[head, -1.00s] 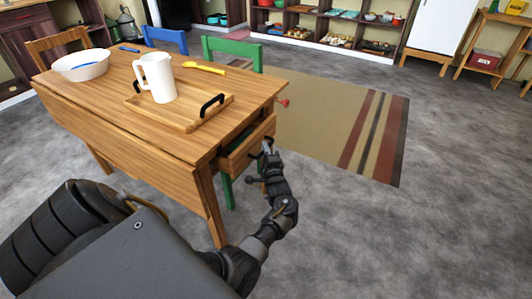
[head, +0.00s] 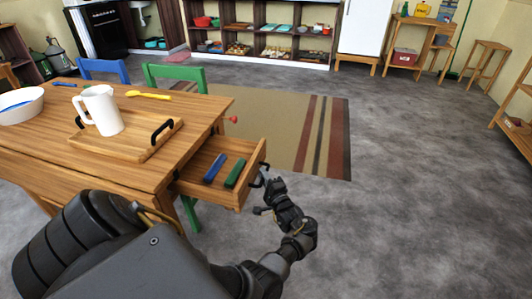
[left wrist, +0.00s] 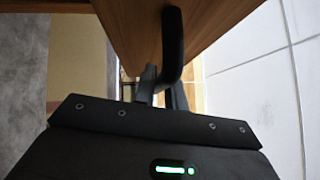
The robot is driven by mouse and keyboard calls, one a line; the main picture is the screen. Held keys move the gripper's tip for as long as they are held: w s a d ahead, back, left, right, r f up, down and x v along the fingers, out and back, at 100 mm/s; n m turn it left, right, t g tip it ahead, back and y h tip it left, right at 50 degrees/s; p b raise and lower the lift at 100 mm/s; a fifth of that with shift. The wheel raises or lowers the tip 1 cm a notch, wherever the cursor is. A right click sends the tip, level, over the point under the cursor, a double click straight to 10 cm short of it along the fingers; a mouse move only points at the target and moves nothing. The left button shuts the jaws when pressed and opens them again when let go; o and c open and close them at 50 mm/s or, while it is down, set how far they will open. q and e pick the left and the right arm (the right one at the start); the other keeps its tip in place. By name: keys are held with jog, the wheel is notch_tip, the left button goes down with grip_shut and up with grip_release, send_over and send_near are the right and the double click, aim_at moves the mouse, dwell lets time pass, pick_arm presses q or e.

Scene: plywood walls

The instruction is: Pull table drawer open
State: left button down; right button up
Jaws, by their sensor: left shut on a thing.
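The wooden table (head: 50,148) stands at the left of the head view. Its drawer (head: 236,196) sticks well out of the table's right end, with a blue block (head: 214,168) and a green block (head: 235,173) lying inside. My left gripper (head: 264,182) is at the drawer's front face, shut on the dark drawer handle. In the left wrist view the black curved handle (left wrist: 173,45) runs down to the gripper fingers (left wrist: 147,88) against the wooden front. The fingertips are partly hidden. My right gripper is not in view.
On the table are a wooden tray (head: 150,145) with a white pitcher (head: 102,110), a yellow spoon (head: 148,95) and a white bowl (head: 20,106). A green chair (head: 175,74) and a blue chair (head: 103,70) stand behind. Floor right of the drawer is clear.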

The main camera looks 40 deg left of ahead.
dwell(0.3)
pick_arm(q)
jog(key=c, duration=1.5)
grip_release()
jog(key=shift+o, duration=0.2)
jog(key=shift+d, duration=0.1)
